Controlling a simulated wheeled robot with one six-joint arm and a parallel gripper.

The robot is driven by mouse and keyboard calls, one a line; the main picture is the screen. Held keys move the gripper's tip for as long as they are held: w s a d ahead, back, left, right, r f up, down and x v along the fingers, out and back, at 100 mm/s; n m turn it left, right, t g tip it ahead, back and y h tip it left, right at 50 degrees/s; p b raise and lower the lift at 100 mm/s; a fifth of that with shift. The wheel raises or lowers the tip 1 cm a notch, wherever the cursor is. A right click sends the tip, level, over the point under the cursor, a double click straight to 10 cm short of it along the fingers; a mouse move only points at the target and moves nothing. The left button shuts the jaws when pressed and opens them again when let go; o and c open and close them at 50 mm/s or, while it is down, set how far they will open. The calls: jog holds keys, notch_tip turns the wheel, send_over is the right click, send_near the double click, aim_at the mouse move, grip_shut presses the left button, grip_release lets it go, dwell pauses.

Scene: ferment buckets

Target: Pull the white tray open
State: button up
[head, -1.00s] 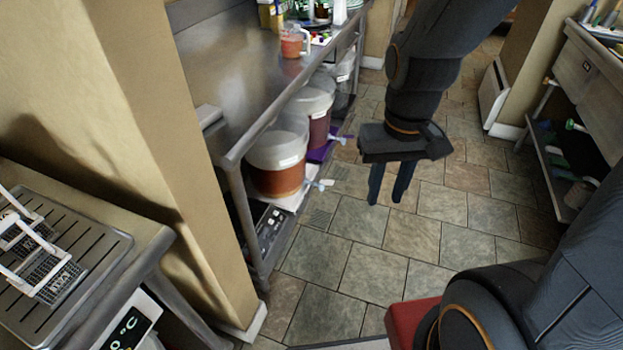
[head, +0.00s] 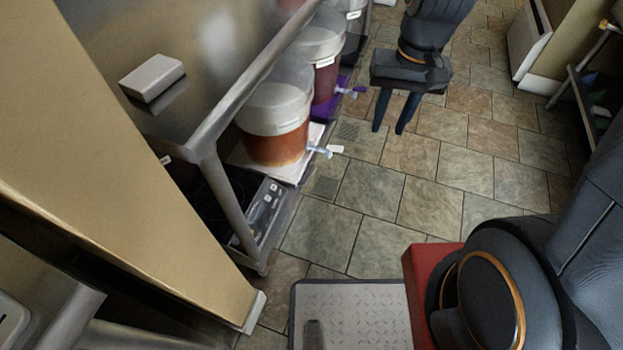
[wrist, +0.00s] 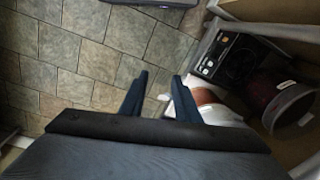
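The white tray (head: 238,157) lies on the low shelf under the steel counter, beneath a clear-walled bucket (head: 274,115) of orange-brown liquid with a white lid. Only the tray's edges show around the bucket. The bucket's tap (head: 322,150) sticks out over the floor side. My gripper (head: 389,129) hangs over the tiled floor, to the right of the tray and apart from it. Its two dark fingers are spread, with nothing between them. In the wrist view the open fingers (wrist: 158,100) point toward the floor, with the bucket (wrist: 206,97) just right of them.
A purple tray (head: 327,112) with a second bucket (head: 320,45) stands behind the first. A black control panel (head: 262,210) sits in front, beside the counter's leg (head: 232,198). A beige wall corner (head: 110,170) is at left. The tiled floor (head: 400,190) is clear.

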jog(key=w+a+f+b, duration=0.2)
jog(key=w+f+b, duration=0.25)
jog(key=f, duration=0.25)
jog(key=w+a+f+m+b, duration=0.1)
jog(key=w+a+f+b, duration=0.3)
jog(key=f, duration=0.4)
jog(key=w+a+f+b, duration=0.1)
jog(key=w+f+b, duration=0.3)
jog(key=f+b, duration=0.25)
jog(key=m+y+b, duration=0.1)
jog(key=m+b, duration=0.1)
jog(key=b, duration=1.2)
send_near(310, 177)
jog(key=f+b, duration=0.1)
jog(key=f, duration=0.1)
jog(key=f+b, duration=0.2)
jog(key=f, duration=0.1)
jog(key=a+f+b, duration=0.1)
jog(key=f, duration=0.1)
jog(key=shift+f+b, duration=0.3)
jog(key=shift+b, duration=0.05)
grip_shut()
